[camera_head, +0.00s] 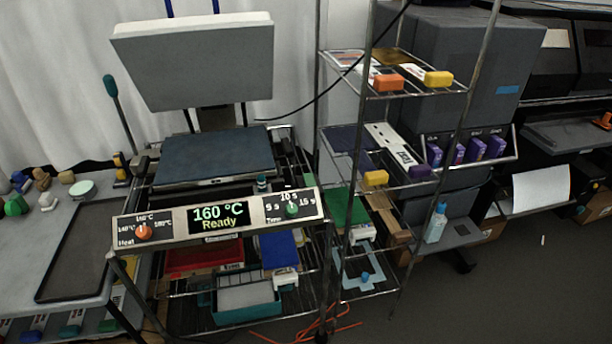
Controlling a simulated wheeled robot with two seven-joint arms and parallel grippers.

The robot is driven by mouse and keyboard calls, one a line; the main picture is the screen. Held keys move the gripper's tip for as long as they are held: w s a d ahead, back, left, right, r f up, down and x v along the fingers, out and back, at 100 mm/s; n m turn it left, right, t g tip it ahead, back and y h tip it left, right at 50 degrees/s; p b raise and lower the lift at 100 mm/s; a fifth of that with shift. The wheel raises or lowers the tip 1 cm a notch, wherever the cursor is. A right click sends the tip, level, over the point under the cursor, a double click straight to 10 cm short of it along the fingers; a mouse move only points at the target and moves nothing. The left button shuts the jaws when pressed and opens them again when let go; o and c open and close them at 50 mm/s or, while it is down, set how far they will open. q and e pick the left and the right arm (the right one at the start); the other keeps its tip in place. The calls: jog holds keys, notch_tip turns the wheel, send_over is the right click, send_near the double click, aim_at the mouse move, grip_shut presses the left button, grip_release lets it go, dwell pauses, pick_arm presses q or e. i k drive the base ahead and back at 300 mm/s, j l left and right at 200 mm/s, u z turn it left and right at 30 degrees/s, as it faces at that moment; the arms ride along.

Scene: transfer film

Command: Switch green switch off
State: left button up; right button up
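A control panel (170,232) on the front of the heat press carries a green knob (292,210) at its right, with the labels 5 s, 10 s and 15 s around it. Its exact pointer direction is too small to be sure of. An orange knob (143,232) sits at the panel's left among temperature labels. Between them a lit display (218,217) reads 160 °C, Ready. The green knob is the only clear green control I see. Neither of my grippers is in view.
The press has a raised grey upper plate (195,60) and a dark blue lower bed (215,160). A grey table (20,265) with a dark tray stands left. A wire shelf (350,130) with small boxes stands right. Orange cable lies on the floor below.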

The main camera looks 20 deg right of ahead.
aim_at(308, 178)
jog(key=i+l+z, duration=0.15)
jog(key=i+l, duration=0.5)
jog(key=i, duration=0.2)
